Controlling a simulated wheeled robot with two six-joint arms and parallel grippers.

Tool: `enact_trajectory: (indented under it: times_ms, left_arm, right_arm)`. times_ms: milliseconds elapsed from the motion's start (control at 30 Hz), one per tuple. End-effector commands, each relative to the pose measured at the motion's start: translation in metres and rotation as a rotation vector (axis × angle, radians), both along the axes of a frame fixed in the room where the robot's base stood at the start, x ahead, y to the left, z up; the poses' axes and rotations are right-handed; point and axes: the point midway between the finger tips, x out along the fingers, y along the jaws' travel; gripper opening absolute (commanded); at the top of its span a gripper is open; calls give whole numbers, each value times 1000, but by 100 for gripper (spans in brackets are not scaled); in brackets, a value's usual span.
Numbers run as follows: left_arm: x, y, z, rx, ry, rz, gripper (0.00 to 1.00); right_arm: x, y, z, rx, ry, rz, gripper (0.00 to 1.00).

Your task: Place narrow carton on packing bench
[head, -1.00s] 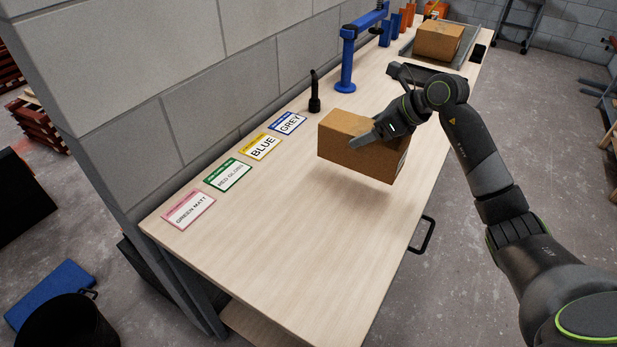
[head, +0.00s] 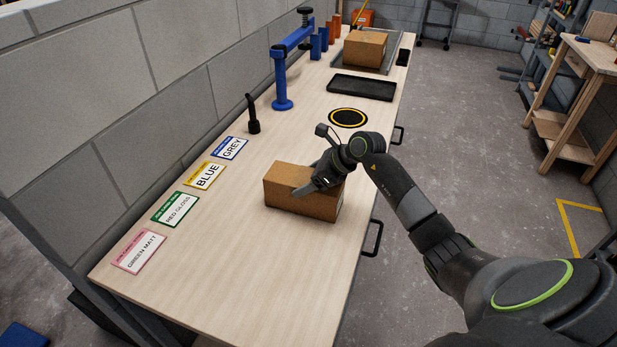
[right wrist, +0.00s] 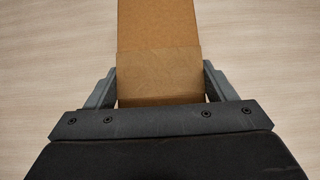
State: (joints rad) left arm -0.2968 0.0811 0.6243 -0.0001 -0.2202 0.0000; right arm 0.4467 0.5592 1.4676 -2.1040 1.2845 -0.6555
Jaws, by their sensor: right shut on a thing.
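The narrow carton (head: 290,188) is a brown cardboard box at the middle of the pale wooden packing bench (head: 240,270). My right gripper (head: 318,182) is shut on the carton from above, near its right end. In the right wrist view the carton (right wrist: 158,45) runs away between the two fingers (right wrist: 158,90), with bench wood on both sides. The carton is level and at or very close to the bench top; I cannot tell if it touches. My left gripper is not in view.
Colour label cards (head: 205,176) lie along the wall side. A black upright tool (head: 252,115), a blue clamp stand (head: 282,85), a black-yellow disc (head: 348,118) and a black tray (head: 362,87) stand beyond. Another carton (head: 365,48) sits at the far end. The near bench is clear.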

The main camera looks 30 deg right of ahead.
Motion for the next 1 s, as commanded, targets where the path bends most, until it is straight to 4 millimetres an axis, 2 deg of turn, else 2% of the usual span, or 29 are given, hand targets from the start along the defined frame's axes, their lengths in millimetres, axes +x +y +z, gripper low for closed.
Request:
enact_trajectory:
  times_ms: [133, 167, 300, 733, 1000]
  left_arm:
    - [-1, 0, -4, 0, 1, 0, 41]
    - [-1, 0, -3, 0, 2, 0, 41]
    - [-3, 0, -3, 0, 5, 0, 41]
    - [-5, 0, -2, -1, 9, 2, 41]
    - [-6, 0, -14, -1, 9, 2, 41]
  right_arm:
    - [1, 0, -2, 0, -4, 1, 34]
    - [0, 0, -2, 0, 0, 0, 80]
    - [0, 0, -2, 0, 0, 0, 98]
    - [-3, -4, 3, -2, -1, -1, 99]
    - [-29, -28, 36, -6, -2, 0, 99]
